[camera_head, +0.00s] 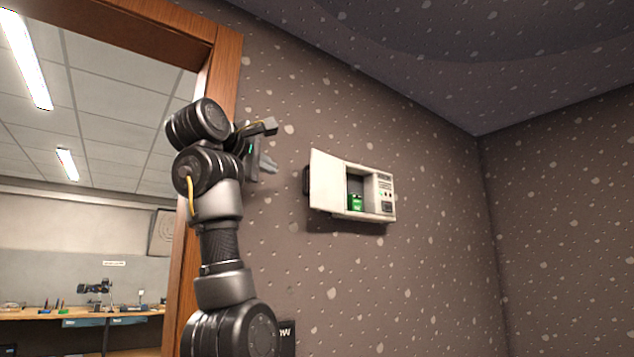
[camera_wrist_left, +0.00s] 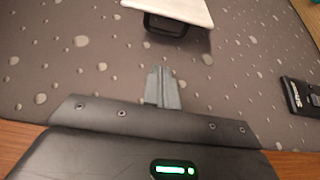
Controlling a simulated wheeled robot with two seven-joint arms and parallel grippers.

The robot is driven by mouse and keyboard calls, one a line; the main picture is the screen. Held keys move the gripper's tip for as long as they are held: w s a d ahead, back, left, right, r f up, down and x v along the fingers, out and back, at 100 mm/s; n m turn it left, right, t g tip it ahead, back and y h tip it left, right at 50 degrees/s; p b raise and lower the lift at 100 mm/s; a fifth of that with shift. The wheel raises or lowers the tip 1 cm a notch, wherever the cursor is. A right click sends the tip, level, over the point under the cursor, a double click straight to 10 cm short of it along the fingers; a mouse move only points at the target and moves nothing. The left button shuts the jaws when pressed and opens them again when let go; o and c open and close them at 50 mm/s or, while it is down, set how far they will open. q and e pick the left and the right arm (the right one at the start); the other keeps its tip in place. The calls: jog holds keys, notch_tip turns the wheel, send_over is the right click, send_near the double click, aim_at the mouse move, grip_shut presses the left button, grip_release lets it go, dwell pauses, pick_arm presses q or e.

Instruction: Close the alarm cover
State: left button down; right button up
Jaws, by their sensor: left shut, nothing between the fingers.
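The alarm box is a white unit (camera_head: 384,198) on the speckled wall, with a keypad side at the right and an open compartment holding a green item (camera_head: 355,202). Its white cover (camera_head: 327,183) stands open, swung out to the left. In the left wrist view the white cover (camera_wrist_left: 172,9) shows at the top edge with a dark handle-like part (camera_wrist_left: 165,27) under it. My left gripper (camera_head: 270,165) is to the left of the cover, apart from it. Its fingers (camera_wrist_left: 162,84) are together and empty, pointing toward the cover. My right gripper is out of view.
A wooden door frame (camera_head: 222,75) stands left of my left arm, with a workbench room beyond it. A small dark wall device (camera_wrist_left: 299,95) shows at the right in the left wrist view. The wall right of the alarm box is clear.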

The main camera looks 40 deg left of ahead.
aim_at(305, 177)
pick_arm(q)
jog(key=p+x, duration=0.1)
jog(key=x, duration=0.2)
jog(key=p+x, duration=0.2)
jog(key=x, duration=0.2)
jog(key=p+x, duration=0.2)
jog(key=x, duration=0.1)
jog(key=shift+w+r, duration=0.15)
jog(key=shift+r, duration=0.2)
jog(key=d, duration=0.1)
jog(key=s+d, duration=0.1)
jog(key=d, duration=0.1)
jog(key=shift+s+f+p, duration=0.1)
jog(key=shift+p, duration=0.3)
jog(key=shift+s+d, duration=0.1)
jog(key=shift+d, duration=0.35)
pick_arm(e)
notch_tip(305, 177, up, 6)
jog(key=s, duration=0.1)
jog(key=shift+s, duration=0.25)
pick_arm(q)
jog(key=shift+d, duration=0.15)
